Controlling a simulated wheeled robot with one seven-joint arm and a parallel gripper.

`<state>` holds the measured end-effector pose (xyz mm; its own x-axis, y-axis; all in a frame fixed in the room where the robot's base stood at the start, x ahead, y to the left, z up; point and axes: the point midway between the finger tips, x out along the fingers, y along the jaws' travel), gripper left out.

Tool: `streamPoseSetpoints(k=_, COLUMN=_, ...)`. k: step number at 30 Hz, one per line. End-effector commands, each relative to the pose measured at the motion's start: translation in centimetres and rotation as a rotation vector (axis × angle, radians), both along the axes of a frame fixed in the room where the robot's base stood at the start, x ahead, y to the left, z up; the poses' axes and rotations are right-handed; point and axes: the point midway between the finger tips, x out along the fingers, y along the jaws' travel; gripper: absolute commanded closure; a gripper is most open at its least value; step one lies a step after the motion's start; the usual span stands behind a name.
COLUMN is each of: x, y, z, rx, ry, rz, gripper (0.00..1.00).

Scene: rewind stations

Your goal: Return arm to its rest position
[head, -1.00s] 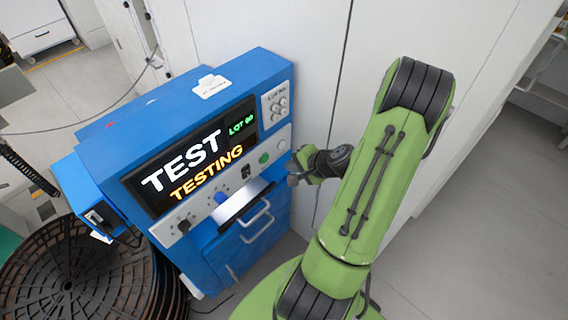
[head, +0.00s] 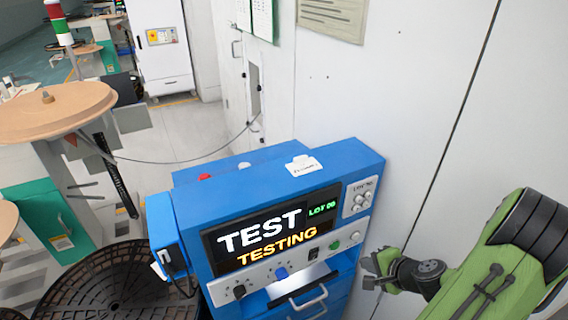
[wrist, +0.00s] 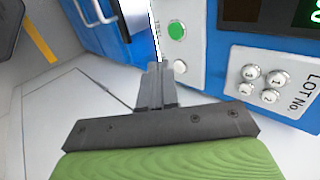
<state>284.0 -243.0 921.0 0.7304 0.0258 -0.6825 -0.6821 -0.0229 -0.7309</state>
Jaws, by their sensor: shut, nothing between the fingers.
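My green arm is at the lower right of the head view, with my gripper (head: 368,274) just right of the blue test machine (head: 278,168). In the wrist view my gripper (wrist: 157,78) is shut and empty, its dark fingers together. The machine's front panel with a green button (wrist: 176,31) and numbered buttons (wrist: 260,84) lies beyond the fingers. I see no contact with the panel.
A black reel (head: 112,275) stands left of the machine. A white wall (head: 400,80) rises close behind the machine and arm. A round tan table (head: 45,112) and a white cabinet (head: 162,50) are farther left. Open floor (head: 185,130) lies between them and the machine.

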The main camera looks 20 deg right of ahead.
Motion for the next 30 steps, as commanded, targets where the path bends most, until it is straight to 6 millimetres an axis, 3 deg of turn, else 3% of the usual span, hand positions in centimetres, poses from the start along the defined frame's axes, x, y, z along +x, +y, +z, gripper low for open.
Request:
streamPoseSetpoints(k=5, x=0.7, y=1.1, z=0.8, rx=-0.035, ry=0.020, rz=0.067, gripper=1.00)
streamPoseSetpoints(k=9, x=2.4, y=6.6, z=4.4, rx=-0.204, ry=0.120, rz=0.375, gripper=1.00)
streamPoseSetpoints(k=13, x=2.1, y=12.7, z=8.6, rx=-0.417, ry=0.227, rz=0.688, gripper=1.00)
streamPoseSetpoints(k=17, x=-0.3, y=18.1, z=13.2, rx=-0.637, ry=0.290, rz=0.931, gripper=1.00)
streamPoseSetpoints(k=21, x=-4.8, y=22.3, z=17.5, rx=-0.839, ry=0.290, rz=1.104, gripper=1.00)
streamPoseSetpoints(k=25, x=-8.6, y=24.0, z=19.6, rx=-0.936, ry=0.256, rz=1.188, gripper=1.00)
streamPoseSetpoints(k=30, x=-10.4, y=24.3, z=20.2, rx=-0.963, ry=0.239, rz=1.220, gripper=1.00)
